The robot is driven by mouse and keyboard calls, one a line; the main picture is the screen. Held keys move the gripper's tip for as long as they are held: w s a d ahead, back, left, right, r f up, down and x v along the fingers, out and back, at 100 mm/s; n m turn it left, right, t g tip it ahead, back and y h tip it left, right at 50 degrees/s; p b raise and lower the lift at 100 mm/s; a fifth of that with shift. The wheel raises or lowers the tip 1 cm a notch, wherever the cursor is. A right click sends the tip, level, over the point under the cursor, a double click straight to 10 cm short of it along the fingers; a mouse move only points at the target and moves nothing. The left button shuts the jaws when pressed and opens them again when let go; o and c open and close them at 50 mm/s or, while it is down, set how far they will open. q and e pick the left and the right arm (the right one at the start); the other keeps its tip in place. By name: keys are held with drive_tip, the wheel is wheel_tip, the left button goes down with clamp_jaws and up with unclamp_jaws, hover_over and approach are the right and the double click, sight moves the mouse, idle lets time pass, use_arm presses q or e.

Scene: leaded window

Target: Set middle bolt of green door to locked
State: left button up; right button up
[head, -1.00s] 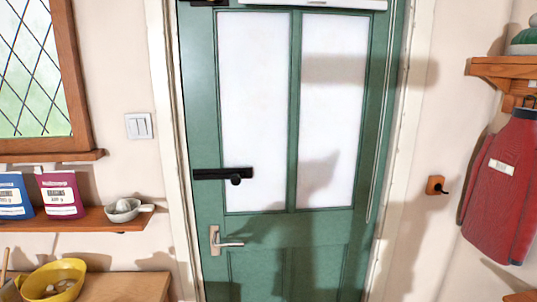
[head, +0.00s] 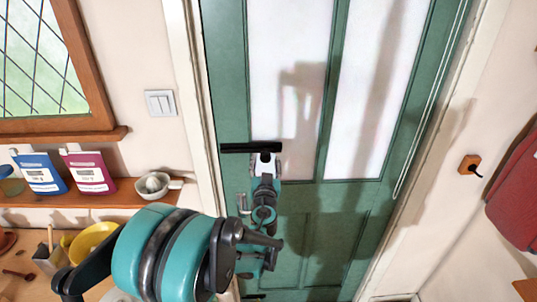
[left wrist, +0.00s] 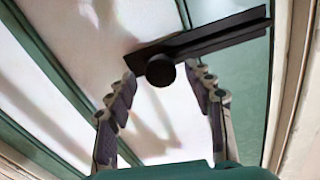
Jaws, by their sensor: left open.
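The green door (head: 229,100) has frosted panes and stands in its white frame. In the left wrist view, the bolt (left wrist: 225,36) carries a round black knob (left wrist: 160,71). My left gripper (head: 265,160) is open in front of the bolt. In the left wrist view its fingertips lie on either side of the knob, apart from it as far as I can tell. In the head view the gripper hides the knob. My right gripper is out of view.
A door handle (head: 243,203) sits below the bolt, partly behind my left arm. Another black fitting (head: 252,297) shows at the door's bottom. A red garment (head: 516,190) hangs at right.

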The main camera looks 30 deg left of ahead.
sight(265, 159)
use_arm(q)
drive_tip(key=x, duration=0.2)
drive_tip(key=shift+w+a, duration=0.2)
drive_tip(key=shift+w, duration=0.05)
drive_tip(key=shift+w+a, duration=0.15)
drive_tip(key=shift+w, duration=0.15)
